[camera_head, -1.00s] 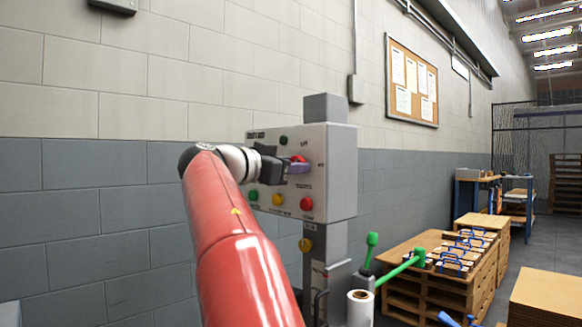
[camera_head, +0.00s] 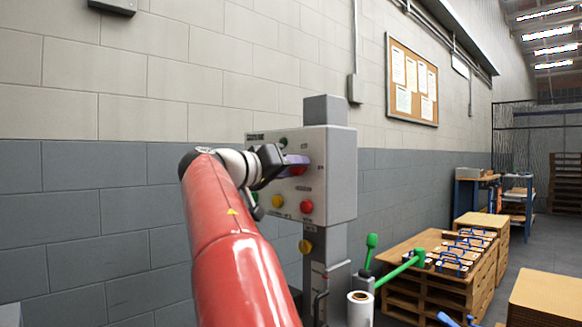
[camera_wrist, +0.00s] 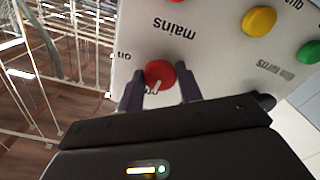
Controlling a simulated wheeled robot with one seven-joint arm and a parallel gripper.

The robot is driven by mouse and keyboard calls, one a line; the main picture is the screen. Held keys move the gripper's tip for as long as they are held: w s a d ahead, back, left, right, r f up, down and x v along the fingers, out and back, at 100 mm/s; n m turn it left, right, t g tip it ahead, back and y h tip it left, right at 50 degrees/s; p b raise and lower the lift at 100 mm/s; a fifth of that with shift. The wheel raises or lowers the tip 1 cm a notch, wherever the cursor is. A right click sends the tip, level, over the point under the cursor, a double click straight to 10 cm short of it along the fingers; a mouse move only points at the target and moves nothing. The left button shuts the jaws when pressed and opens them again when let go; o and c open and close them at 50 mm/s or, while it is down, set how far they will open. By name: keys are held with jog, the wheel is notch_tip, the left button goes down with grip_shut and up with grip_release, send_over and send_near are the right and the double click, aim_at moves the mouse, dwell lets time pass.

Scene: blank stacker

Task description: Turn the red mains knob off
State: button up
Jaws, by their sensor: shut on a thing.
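The red mains knob (camera_wrist: 158,75) is on the light grey panel face, beside the upside-down "mains" label in the wrist view. The fingers of my gripper (camera_wrist: 160,92) lie on either side of it, shut on it. A pale mark shows on the knob's lower part, and an "on" label is at the left. In the head view, my gripper (camera_head: 296,160) reaches the upper right of the control box (camera_head: 340,170), and a little of the red knob (camera_head: 299,171) shows below the fingers.
A red button (camera_head: 306,207) and a yellow button (camera_head: 277,201) sit below on the panel. A green button (camera_wrist: 308,52) shows in the wrist view. A green-handled lever (camera_head: 420,257) stands near the pallet at the lower right.

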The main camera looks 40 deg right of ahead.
jog(key=shift+n, duration=0.3)
dwell(0.4)
jog(key=o, duration=1)
jog(key=shift+a, duration=0.15)
jog(key=a, duration=0.2)
jog(key=a+b, duration=0.1)
jog(key=a, duration=0.4)
jog(key=shift+s+a, duration=0.25)
jog(key=shift+a, duration=0.1)
jog(key=shift+f, duration=0.15)
